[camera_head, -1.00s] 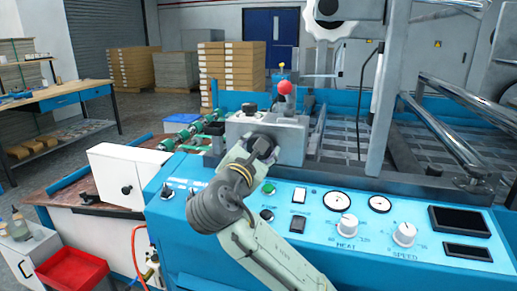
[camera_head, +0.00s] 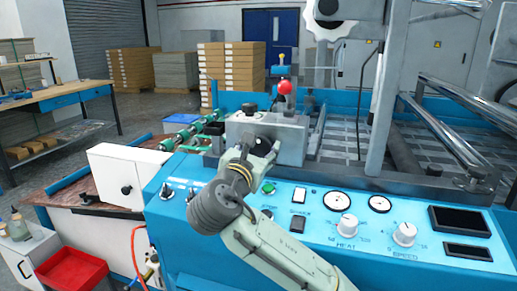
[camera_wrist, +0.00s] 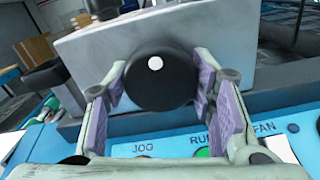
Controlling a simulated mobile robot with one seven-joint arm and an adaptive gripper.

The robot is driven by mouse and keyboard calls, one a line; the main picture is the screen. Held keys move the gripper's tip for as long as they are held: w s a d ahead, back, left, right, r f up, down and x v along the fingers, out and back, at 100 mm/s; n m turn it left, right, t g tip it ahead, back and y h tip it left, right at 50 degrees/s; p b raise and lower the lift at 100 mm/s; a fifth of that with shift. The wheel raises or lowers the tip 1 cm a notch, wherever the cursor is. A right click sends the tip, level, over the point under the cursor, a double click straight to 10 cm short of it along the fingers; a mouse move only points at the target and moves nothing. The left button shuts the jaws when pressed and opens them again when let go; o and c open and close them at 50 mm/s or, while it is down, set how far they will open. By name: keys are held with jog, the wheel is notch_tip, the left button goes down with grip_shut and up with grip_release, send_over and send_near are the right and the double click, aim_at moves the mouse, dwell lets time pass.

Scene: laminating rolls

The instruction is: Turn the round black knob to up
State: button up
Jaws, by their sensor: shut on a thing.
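The round black knob (camera_wrist: 160,82) sits on the front of a grey metal box (camera_head: 291,140) on the blue machine. In the wrist view its face carries a white dot, slightly left of centre and towards the top of the picture. My gripper (camera_wrist: 160,88) has one purple-padded finger on each side of the knob and is shut on it. In the head view my gripper (camera_head: 260,147) is at the front of the grey box and mostly covers the knob, so its dot is hidden there.
Below the box is a blue sloped panel with a green button (camera_head: 269,187), switches, a HEAT knob (camera_head: 347,226) and a SPEED knob (camera_head: 404,234). A red ball-topped lever (camera_head: 285,88) stands behind the box. A white box (camera_head: 122,177) stands to the left.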

jog(key=o, duration=1.2)
jog(key=v, duration=0.7)
jog(key=shift+s, duration=0.25)
